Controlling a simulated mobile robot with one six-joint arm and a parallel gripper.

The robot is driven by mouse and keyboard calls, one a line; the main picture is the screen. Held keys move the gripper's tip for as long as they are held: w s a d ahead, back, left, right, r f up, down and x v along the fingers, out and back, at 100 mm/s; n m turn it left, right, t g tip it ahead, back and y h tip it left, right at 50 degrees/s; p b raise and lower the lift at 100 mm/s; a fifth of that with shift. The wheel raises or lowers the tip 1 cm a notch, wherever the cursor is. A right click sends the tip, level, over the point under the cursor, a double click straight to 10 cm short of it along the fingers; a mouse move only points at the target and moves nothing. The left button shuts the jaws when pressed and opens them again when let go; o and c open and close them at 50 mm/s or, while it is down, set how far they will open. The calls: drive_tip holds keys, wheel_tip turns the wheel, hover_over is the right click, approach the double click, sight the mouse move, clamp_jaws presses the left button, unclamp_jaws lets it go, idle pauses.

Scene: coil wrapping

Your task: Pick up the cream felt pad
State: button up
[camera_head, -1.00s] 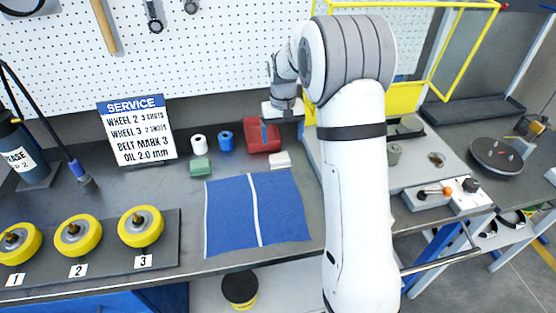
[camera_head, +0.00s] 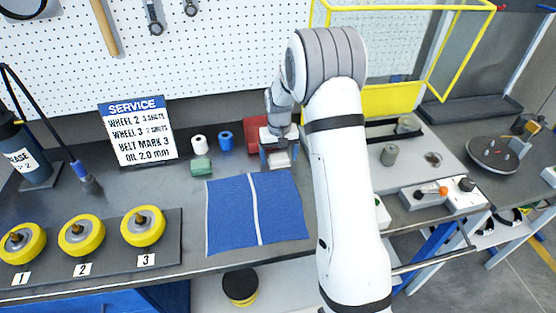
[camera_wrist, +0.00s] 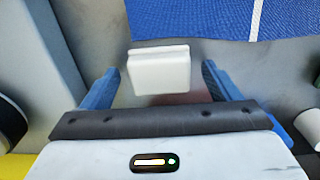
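The cream felt pad (camera_head: 279,160) is a small pale block on the grey bench, just behind the blue cloth. In the wrist view the pad (camera_wrist: 159,71) lies between the two blue fingers of my gripper (camera_wrist: 159,84), with a gap on each side. My gripper (camera_head: 279,158) is open and empty, low over the pad. In the head view its fingers partly hide the pad and the red tray behind. I cannot tell the exact height of the fingertips above the bench.
A blue cloth (camera_head: 232,212) with a white stripe lies in front of the pad. A red tray (camera_head: 256,134) is behind. A green block (camera_head: 201,167), a white roll (camera_head: 199,145) and a blue roll (camera_head: 225,141) stand to the left. A grey machine plate is on the right.

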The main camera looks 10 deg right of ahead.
sight(279, 156)
drive_tip(key=c, duration=1)
drive_tip(key=shift+o, duration=0.2)
wheel_tip(279, 156, up, 10)
drive_tip(key=b, duration=0.1)
drive_tip(key=shift+b, duration=0.35)
